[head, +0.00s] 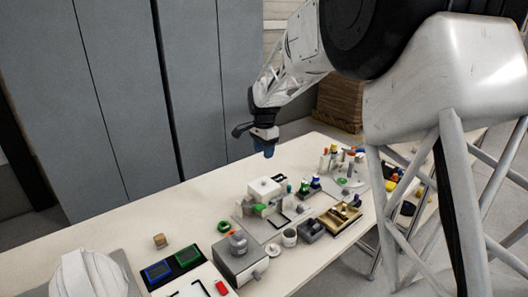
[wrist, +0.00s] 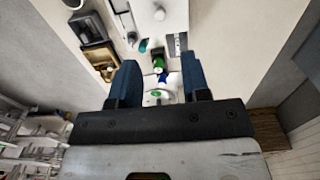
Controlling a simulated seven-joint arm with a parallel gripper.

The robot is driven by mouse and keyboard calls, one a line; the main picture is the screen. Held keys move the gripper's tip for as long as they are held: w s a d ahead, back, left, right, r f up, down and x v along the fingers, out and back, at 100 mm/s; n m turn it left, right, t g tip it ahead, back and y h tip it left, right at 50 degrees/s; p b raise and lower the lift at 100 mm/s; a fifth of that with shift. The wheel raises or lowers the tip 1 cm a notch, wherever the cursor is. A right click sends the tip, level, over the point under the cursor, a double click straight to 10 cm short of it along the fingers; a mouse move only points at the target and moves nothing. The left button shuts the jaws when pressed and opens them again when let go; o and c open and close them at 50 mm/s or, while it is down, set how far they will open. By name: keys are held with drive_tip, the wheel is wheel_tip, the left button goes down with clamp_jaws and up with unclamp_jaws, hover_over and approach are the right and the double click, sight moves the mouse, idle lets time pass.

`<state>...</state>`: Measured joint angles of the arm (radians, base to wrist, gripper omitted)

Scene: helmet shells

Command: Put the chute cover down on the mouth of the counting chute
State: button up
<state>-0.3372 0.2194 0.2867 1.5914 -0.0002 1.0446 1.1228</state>
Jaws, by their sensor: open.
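My gripper (head: 264,150) is raised above the far side of the table, pointing down. In the wrist view its two blue fingers (wrist: 160,80) stand apart with nothing held between them. A white block with a round knob on top (head: 264,187) stands mid-table, below my gripper; it also shows at the top of the wrist view (wrist: 150,22). A small pale disc with a knob (head: 273,250) lies beside a white cup (head: 289,237). I cannot tell for sure which of these is the chute cover, nor which part is the mouth of the counting chute.
A grey box (head: 240,264) with a round part on top stands nearer. An open tan tray (head: 338,218) and green and blue small parts (head: 309,187) lie to the right. Blue and green bins (head: 172,268) and a white helmet shell (head: 88,276) are at the left.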

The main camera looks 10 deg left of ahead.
idle(0.6)
drive_tip(key=s+d+r+n, duration=0.1)
drive_tip(key=s+d+r, duration=0.3)
drive_tip(key=s+d, duration=0.25)
drive_tip(key=s+d+r+n+t, duration=0.1)
drive_tip(key=s+d+r+n, duration=0.15)
drive_tip(key=s+d, duration=0.35)
drive_tip(key=s+d+r, duration=0.4)
drive_tip(key=s, duration=0.3)
drive_tip(key=s+d+f+n, duration=0.1)
drive_tip(key=s+d, duration=0.3)
drive_tip(key=s, duration=0.6)
drive_tip(key=s+d+f+n+t, duration=0.1)
drive_tip(key=s+d, duration=0.3)
drive_tip(key=s, duration=0.6)
drive_tip(key=s+d+f+n, duration=0.2)
drive_tip(key=s+d+n, duration=0.1)
drive_tip(key=s, duration=0.7)
drive_tip(key=shift+s+d+f+t, duration=0.15)
drive_tip(key=shift+s+d+t, duration=0.15)
drive_tip(key=shift+s+d, duration=0.1)
drive_tip(key=shift+w, duration=0.1)
drive_tip(key=shift+c, duration=0.4)
